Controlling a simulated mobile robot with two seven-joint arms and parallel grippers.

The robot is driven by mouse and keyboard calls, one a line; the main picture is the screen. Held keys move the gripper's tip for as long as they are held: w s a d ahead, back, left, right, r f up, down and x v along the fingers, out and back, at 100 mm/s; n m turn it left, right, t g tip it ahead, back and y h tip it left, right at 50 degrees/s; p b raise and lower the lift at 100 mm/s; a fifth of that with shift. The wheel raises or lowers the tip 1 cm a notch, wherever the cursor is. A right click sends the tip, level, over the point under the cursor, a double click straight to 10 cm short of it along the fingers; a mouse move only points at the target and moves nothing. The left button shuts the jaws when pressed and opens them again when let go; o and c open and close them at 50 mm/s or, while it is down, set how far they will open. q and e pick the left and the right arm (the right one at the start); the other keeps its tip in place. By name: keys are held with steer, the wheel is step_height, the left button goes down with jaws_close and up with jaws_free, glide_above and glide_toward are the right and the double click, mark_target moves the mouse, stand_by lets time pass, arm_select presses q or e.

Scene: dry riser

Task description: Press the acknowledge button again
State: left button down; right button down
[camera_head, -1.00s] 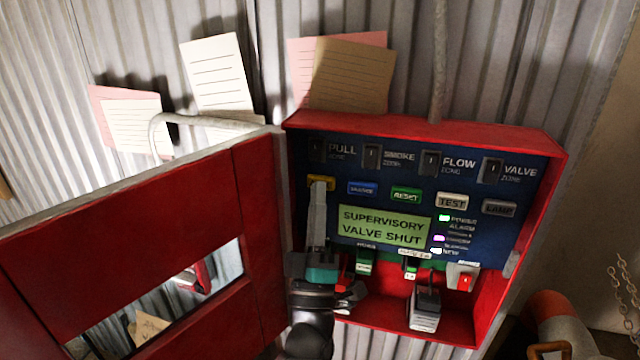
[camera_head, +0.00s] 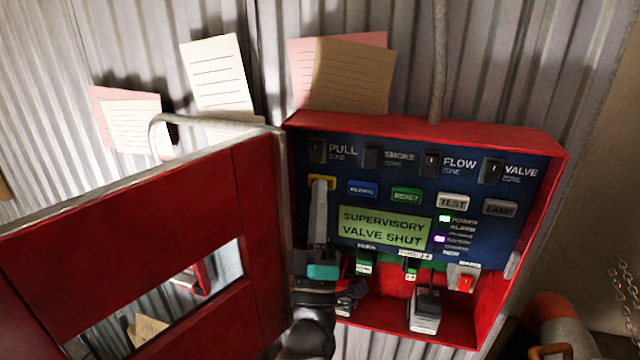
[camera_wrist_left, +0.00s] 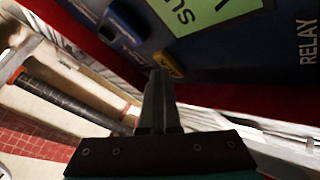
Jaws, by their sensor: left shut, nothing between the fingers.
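The yellow button (camera_head: 327,179), whose label I cannot read, is at the left end of the button row on the blue panel (camera_head: 400,188). My left gripper (camera_head: 320,184) is shut and empty, with its fingertips over the button's lower part. In the left wrist view, the yellow button (camera_wrist_left: 171,66) shows just beyond the fingertips (camera_wrist_left: 158,74); whether they touch it I cannot tell. The green display (camera_head: 384,227) reads "SUPERVISORY VALVE SHUT". A green light (camera_head: 444,218) and a purple light (camera_head: 439,239) are lit. My right gripper is out of view.
The red box's open door (camera_head: 130,235) stands to the left of my left arm. A blue button (camera_head: 362,188) and a green RESET button (camera_head: 406,195) are to the right of the fingers. Small devices, one with a red switch (camera_head: 465,282), sit below the panel.

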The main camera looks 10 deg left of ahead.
arm_select(q)
steer(key=shift+s, duration=0.15)
steer(key=shift+s+p, duration=0.4)
steer(key=shift+s, duration=0.35)
steer(key=s+p, duration=0.2)
steer(key=s, duration=0.3)
steer(key=shift+a, duration=0.1)
steer(key=shift+f, duration=0.1)
stand_by(0.3)
